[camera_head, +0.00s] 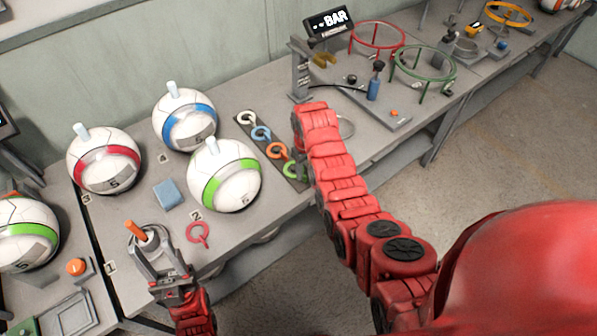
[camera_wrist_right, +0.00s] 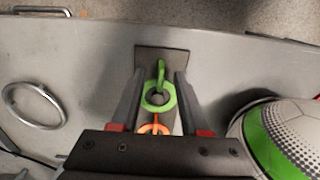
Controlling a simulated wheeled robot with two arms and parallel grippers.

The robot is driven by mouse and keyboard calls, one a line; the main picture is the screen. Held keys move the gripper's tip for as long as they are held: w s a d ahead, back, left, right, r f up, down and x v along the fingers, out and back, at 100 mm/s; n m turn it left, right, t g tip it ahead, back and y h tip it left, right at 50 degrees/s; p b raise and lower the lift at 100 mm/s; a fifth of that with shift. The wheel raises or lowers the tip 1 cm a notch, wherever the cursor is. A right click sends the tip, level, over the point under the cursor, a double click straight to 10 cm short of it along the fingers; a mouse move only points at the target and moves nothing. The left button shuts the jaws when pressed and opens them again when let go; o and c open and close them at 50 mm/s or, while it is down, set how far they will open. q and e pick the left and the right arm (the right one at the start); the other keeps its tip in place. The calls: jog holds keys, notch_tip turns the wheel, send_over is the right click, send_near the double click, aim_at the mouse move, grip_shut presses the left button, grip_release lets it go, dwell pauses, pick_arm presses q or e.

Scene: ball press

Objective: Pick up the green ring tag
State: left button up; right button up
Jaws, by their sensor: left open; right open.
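The green ring tag (camera_head: 291,171) lies at the near end of a dark strip, partly hidden by my right arm in the head view. In the right wrist view, the green ring tag (camera_wrist_right: 158,96) shows between the two fingers of my right gripper (camera_wrist_right: 158,85). The fingers are open, one on each side of it, and I see no clear contact. An orange ring tag (camera_wrist_right: 154,128) is partly hidden beneath the gripper body. My left gripper (camera_head: 157,250) is open at the lower left, by an orange-handled item (camera_head: 136,231).
White (camera_head: 246,119) and blue (camera_head: 261,133) ring tags lie on the same strip. A green-banded ball (camera_head: 224,176) stands close by to its left. A red ring tag (camera_head: 198,234) lies near the table's front edge. A metal ring (camera_wrist_right: 35,105) lies on the table.

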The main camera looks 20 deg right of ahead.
aim_at(305, 176)
jog(key=shift+a+f+p, duration=0.1)
jog(key=shift+f+p, duration=0.25)
jog(key=shift+f, duration=1.35)
jog(key=shift+c, duration=0.2)
grip_shut()
